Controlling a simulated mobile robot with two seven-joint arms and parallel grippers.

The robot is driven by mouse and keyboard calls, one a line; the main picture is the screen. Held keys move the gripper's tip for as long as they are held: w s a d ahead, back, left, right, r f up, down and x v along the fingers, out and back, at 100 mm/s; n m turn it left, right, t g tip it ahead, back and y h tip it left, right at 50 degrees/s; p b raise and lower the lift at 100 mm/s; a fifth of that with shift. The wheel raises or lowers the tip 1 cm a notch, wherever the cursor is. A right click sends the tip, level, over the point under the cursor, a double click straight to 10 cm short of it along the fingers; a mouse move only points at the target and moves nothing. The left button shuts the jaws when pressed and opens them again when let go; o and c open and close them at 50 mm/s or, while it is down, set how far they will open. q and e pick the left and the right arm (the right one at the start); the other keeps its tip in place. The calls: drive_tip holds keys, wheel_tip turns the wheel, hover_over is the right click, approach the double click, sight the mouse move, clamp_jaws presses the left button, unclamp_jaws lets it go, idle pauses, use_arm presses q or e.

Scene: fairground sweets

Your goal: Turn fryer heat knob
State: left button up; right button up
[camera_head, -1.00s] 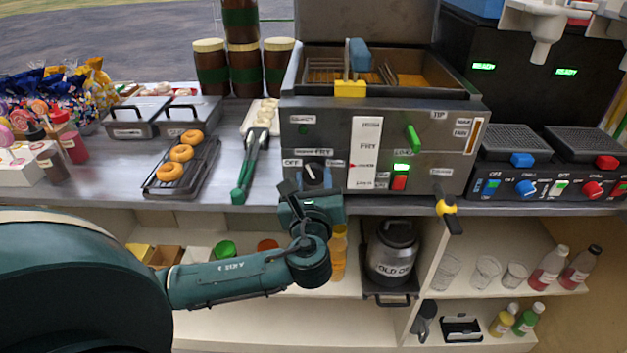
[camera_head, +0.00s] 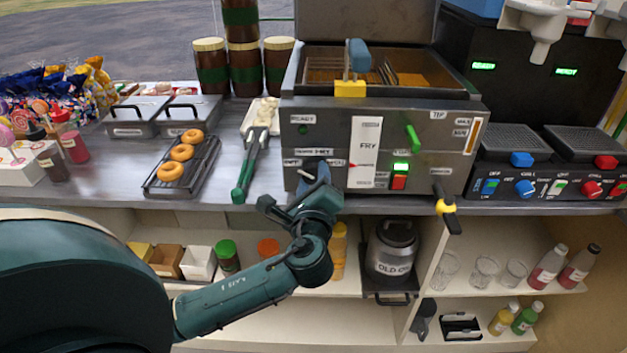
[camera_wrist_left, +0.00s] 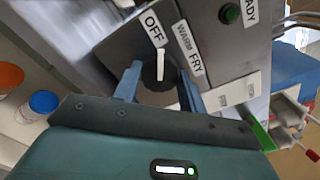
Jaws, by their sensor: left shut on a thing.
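The fryer (camera_head: 440,135) stands on the counter, with a grey front panel. Its heat knob (camera_wrist_left: 157,74) is black with a white pointer line, and shows between my left gripper's blue fingers in the left wrist view. The labels OFF (camera_wrist_left: 154,28), WARM and FRY (camera_wrist_left: 196,62) sit around it. The pointer's end lies close to the OFF label in that view. My left gripper (camera_wrist_left: 158,88) is shut on the knob, one finger on each side. In the head view my left gripper (camera_head: 315,178) covers the knob. My right gripper is not seen.
A tray of doughnuts (camera_head: 172,171) and green-handled tongs (camera_head: 243,172) lie left of the fryer. A shelf with containers lies below the counter.

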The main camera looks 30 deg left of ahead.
use_arm(q)
drive_tip(key=shift+n, duration=0.9)
drive_tip(key=o, duration=1)
drive_tip(key=v, duration=1.3)
drive_tip(key=shift+d+b, duration=0.1)
drive_tip(key=shift+b, duration=0.3)
